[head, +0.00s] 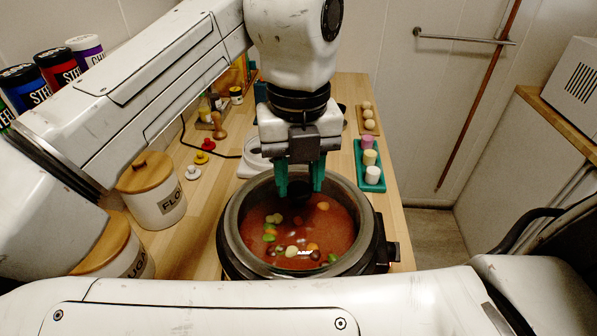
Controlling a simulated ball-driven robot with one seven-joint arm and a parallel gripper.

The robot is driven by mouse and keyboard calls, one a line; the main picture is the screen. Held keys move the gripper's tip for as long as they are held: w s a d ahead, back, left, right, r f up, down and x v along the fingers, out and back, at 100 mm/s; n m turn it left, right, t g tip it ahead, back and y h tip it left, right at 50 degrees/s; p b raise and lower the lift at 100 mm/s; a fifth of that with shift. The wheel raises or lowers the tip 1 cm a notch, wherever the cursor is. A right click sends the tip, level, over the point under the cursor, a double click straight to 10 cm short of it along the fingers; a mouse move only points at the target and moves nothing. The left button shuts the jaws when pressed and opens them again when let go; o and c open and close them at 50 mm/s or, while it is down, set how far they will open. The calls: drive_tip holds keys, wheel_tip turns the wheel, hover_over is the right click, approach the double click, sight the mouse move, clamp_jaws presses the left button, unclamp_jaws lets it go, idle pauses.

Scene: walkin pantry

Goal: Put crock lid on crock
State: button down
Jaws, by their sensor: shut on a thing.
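The crock (232,262) is a dark, round slow cooker on the wooden counter, with red stew and colourful pieces showing inside. My gripper (299,187) is over the far half of its opening, its two green fingers pointing down. It is shut on a dark knob between the fingers, which appears to belong to the crock lid (299,189). The lid looks like clear glass, as the stew shows through and a white glint lies near the front. The lid's edge is hard to tell from the crock's grey rim, so I cannot tell whether it rests there or hovers.
A flour canister (153,190) and a sugar canister (112,250) stand at left. A teal tray (369,183) with small cylinders lies right of the crock, and a wooden tray (368,121) with pale balls lies beyond. A white scale-like object (252,160) sits behind.

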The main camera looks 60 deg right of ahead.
drive_tip(key=shift+f, duration=0.25)
idle(0.5)
drive_tip(key=c, duration=0.6)
unclamp_jaws()
wheel_tip(320, 180, up, 11)
drive_tip(key=shift+f, duration=0.15)
idle(0.5)
